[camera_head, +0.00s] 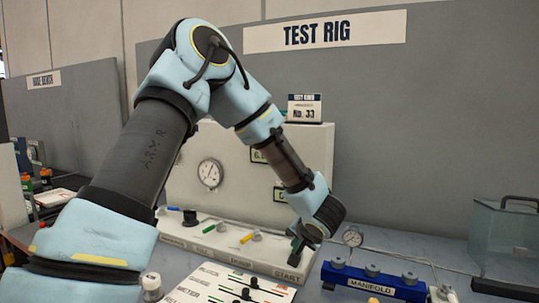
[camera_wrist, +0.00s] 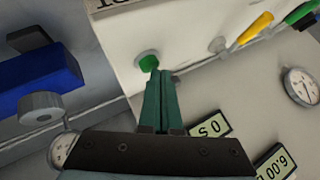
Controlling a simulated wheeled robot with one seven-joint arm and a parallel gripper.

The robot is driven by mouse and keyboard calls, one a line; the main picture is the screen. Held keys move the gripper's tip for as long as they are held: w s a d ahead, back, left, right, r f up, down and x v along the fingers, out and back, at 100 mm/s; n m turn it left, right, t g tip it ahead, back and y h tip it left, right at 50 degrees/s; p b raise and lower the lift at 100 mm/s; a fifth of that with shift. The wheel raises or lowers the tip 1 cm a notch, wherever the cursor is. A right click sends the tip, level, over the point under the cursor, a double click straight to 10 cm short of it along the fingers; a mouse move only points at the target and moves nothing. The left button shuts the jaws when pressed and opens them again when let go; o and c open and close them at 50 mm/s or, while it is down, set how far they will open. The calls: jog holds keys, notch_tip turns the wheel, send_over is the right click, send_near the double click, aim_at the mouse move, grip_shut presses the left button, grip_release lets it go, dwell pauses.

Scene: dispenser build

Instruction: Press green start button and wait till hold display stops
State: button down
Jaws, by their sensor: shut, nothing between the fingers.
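The green start button (camera_wrist: 148,62) shows in the wrist view on the pale front ledge of the test rig (camera_head: 205,240). My gripper (camera_wrist: 161,75) is shut and empty, its green fingertips right at the button's lower edge. I cannot tell whether they touch it or whether it is pressed in. In the head view my gripper (camera_head: 298,248) is over the ledge's right end, above the START label (camera_head: 287,275), and hides the button. A display (camera_wrist: 210,128) in the wrist view reads "0 S", upside down. Another display (camera_wrist: 276,163) reads about "6.00", partly cut off.
A blue manifold (camera_head: 372,283) with grey knobs and a gauge (camera_head: 352,237) stands just right of the rig. Yellow (camera_head: 247,238) and green (camera_head: 209,219) levers lie left along the ledge. A dial gauge (camera_head: 210,174) is on the panel. A clear box (camera_head: 505,245) stands far right.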

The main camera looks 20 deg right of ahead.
jog(key=shift+r, duration=0.2)
notch_tip(320, 180, up, 6)
jog(key=p, duration=0.7)
dwell(0.3)
dwell(0.4)
